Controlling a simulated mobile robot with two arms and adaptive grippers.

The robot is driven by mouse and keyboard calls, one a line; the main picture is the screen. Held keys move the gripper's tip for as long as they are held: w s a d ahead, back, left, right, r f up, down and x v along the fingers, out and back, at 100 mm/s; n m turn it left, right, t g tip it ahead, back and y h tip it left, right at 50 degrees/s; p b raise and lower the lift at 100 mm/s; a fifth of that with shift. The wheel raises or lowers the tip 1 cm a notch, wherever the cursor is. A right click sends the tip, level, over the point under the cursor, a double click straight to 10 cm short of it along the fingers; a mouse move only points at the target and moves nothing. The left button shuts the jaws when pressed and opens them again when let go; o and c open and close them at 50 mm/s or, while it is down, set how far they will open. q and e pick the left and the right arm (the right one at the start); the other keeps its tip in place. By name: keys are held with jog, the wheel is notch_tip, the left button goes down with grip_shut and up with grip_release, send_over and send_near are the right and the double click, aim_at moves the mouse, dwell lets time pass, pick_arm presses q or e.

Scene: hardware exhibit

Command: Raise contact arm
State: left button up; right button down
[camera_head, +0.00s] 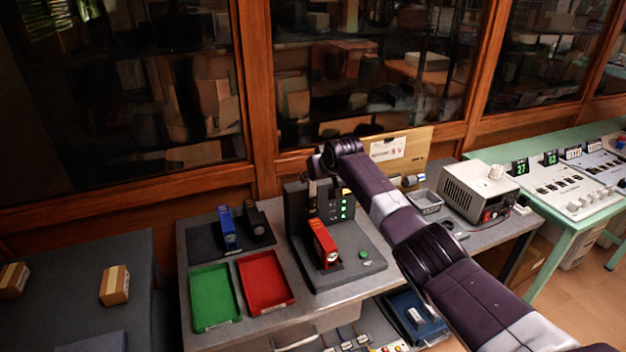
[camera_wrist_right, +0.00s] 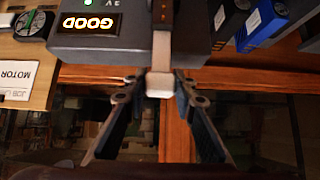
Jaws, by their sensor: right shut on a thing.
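A dark grey test fixture (camera_head: 348,262) stands on the bench in the head view, with lit green lamps and a red block (camera_head: 322,243) seated upright in it. The contact arm (camera_wrist_right: 162,50), a brown bar with a pale end piece, shows in the right wrist view in front of the fixture's housing. My right gripper (camera_wrist_right: 160,84) is shut on the pale end of the contact arm, a finger on each side. In the head view my right arm reaches over the fixture and largely hides this grip. My left gripper is not in view.
A lit display (camera_wrist_right: 89,22) reads "GOOD". A green tray (camera_head: 212,297) and a red tray (camera_head: 264,282) lie empty left of the fixture. A blue block (camera_head: 228,228) stands on a dark mat behind them. A power supply (camera_head: 478,190) stands at right. Wood-framed glass cabinets rise behind.

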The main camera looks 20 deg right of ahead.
jog(key=shift+w+r, duration=0.35)
jog(key=shift+r, duration=0.3)
jog(key=c, duration=2)
grip_release()
jog(key=o, duration=0.4)
jog(key=shift+w+f, duration=0.15)
jog(key=shift+f, duration=0.35)
jog(key=shift+r, duration=0.1)
jog(key=shift+v, duration=1.4)
jog(key=v, duration=0.9)
jog(key=shift+w+r, duration=0.1)
jog(key=shift+r, duration=0.05)
